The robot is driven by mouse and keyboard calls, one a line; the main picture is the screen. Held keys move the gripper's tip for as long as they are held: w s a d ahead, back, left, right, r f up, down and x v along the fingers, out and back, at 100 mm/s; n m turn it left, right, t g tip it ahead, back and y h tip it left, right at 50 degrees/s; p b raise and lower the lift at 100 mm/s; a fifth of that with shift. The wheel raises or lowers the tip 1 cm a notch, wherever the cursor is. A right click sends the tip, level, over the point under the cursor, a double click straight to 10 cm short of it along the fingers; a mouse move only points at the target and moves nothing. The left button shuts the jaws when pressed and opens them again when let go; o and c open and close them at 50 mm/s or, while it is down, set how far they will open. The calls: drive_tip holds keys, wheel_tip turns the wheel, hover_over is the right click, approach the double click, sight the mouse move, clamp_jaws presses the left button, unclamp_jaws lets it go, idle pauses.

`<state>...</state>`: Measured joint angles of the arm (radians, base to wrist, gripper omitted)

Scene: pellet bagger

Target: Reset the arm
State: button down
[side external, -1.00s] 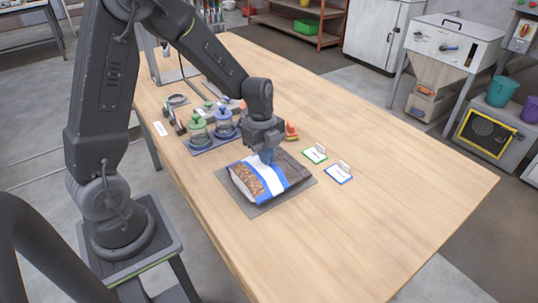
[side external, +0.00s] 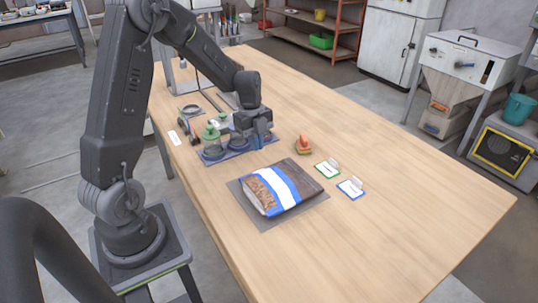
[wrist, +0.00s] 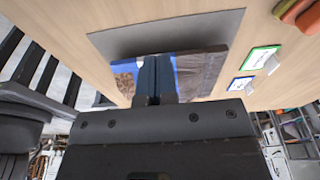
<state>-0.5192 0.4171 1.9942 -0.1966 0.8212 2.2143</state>
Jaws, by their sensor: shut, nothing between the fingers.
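My gripper (side external: 257,141) is shut and empty. In the side view it hangs above the table at the blue tray, clear of the bag. In the wrist view its closed fingers (wrist: 155,76) cover part of the bag. A filled pellet bag (side external: 283,188), brown with blue and white bands and a clear panel showing pellets, lies flat on a grey mat (side external: 266,223). The bag also shows behind the fingers in the wrist view (wrist: 203,70).
An orange-handled tool (side external: 304,145), a green-edged card (side external: 327,168) and a blue-edged card (side external: 351,188) lie right of the bag. The table's right side is clear.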

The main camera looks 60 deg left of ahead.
drive_tip(key=s+d+r+n+t+y, duration=0.1)
drive_tip(key=s+d+r+n+t, duration=0.4)
drive_tip(key=s+d+r+n, duration=1.1)
drive_tip(key=shift+s+d+r+n+t+y, duration=0.3)
drive_tip(key=shift+d+r+n+y, duration=0.1)
drive_tip(key=shift+d+r+n, duration=0.4)
